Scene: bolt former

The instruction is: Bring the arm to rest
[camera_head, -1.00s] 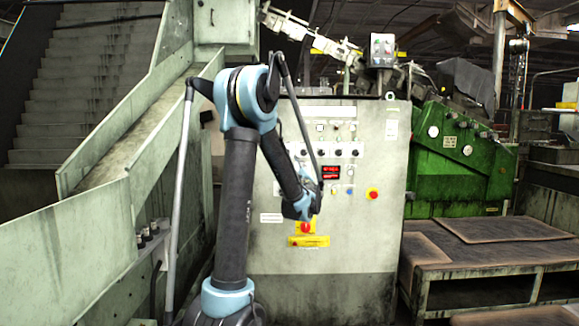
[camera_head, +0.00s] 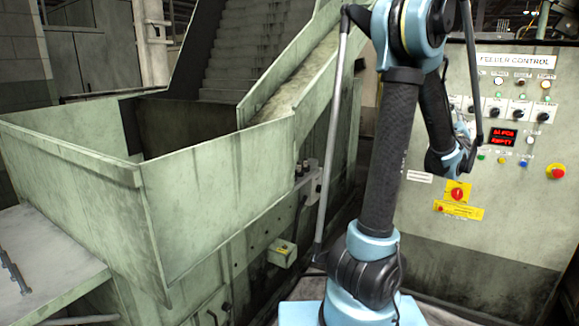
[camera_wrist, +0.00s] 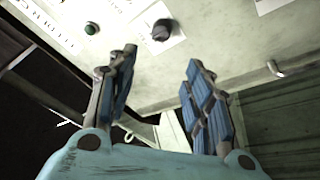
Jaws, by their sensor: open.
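My arm (camera_head: 390,150) stands upright in the head view, in front of the right part of the scene. Its forearm folds down toward the feeder control cabinet (camera_head: 510,230). The gripper's fingers cannot be made out there. In the wrist view my gripper (camera_wrist: 162,88) is open, its two blue-padded fingers apart with nothing between them. Beyond the fingers is a pale panel (camera_wrist: 230,50) with a green button (camera_wrist: 91,28) and a dark knob (camera_wrist: 163,30). The fingers look clear of it, but the exact gap cannot be told.
A large green-grey hopper (camera_head: 200,215) with a sloping chute fills the left and middle. A small yellow-faced box (camera_head: 282,253) sits on its side. A grey metal table (camera_head: 45,265) is at the lower left. The cabinet carries knobs, lamps and a red display (camera_head: 502,138).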

